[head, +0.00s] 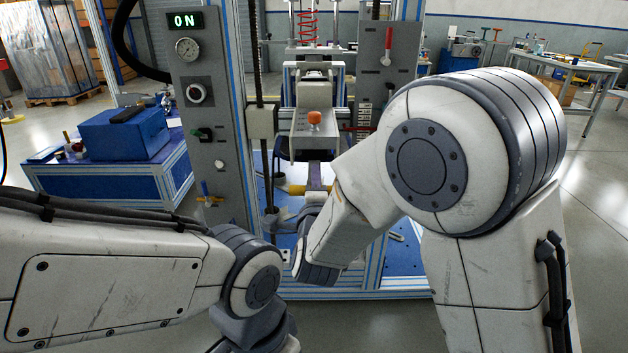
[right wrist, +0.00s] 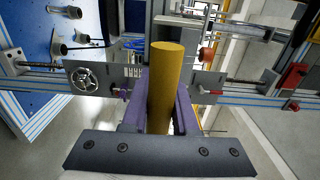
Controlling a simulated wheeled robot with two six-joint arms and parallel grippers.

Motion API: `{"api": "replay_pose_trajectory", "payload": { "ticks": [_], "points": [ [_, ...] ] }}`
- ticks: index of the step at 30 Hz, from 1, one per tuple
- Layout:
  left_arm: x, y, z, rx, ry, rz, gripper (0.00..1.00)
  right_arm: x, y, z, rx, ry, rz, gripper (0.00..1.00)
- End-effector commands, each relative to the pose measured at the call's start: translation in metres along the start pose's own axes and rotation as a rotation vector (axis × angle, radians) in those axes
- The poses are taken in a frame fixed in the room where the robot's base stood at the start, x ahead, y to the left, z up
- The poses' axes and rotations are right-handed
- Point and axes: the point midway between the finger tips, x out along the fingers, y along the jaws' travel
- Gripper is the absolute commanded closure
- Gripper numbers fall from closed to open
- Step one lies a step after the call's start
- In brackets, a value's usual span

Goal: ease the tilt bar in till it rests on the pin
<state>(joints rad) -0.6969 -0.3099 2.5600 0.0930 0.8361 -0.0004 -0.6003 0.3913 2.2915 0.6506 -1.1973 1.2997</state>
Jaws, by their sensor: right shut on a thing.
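A yellow round bar (right wrist: 166,75), which I take for the tilt bar, is clamped between the purple fingers of my right gripper (right wrist: 160,105) in the right wrist view. It points up and away from the palm. In the head view a short piece of the yellow bar (head: 296,190) shows low in the test frame, below the grey chair-like fixture (head: 313,130). My right gripper (head: 317,182) is there, partly hidden by its own arm. I cannot make out the pin, nor whether the bar touches it. My left gripper is out of view; only its arm shows.
The blue-and-silver test frame (head: 245,130) stands close around the bar. A grey panel (head: 203,120) with gauges and a lit ON sign is at left. A handwheel (right wrist: 86,78) and a red block (right wrist: 294,76) flank the bar. A blue case (head: 125,134) lies farther left.

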Motion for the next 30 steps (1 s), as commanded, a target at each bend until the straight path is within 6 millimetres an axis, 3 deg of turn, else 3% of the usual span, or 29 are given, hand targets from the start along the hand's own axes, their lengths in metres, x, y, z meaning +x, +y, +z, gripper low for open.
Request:
{"api": "replay_pose_trajectory", "payload": {
  "ticks": [9,16,17,18,30],
  "points": [
    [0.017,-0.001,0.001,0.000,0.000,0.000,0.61,0.027,0.003,-0.002,0.002,0.007,0.001,1.00],
    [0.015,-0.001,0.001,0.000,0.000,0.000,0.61,0.026,0.001,-0.002,0.000,0.005,0.004,1.00],
    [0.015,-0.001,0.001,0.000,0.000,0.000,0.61,0.026,0.001,-0.002,0.000,0.005,0.004,0.61],
    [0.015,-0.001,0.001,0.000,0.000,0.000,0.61,0.026,0.001,-0.002,0.000,0.005,0.003,0.50],
    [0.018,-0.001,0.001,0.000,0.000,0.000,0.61,0.020,0.002,0.001,0.000,0.000,0.002,0.50]
  ]
}}
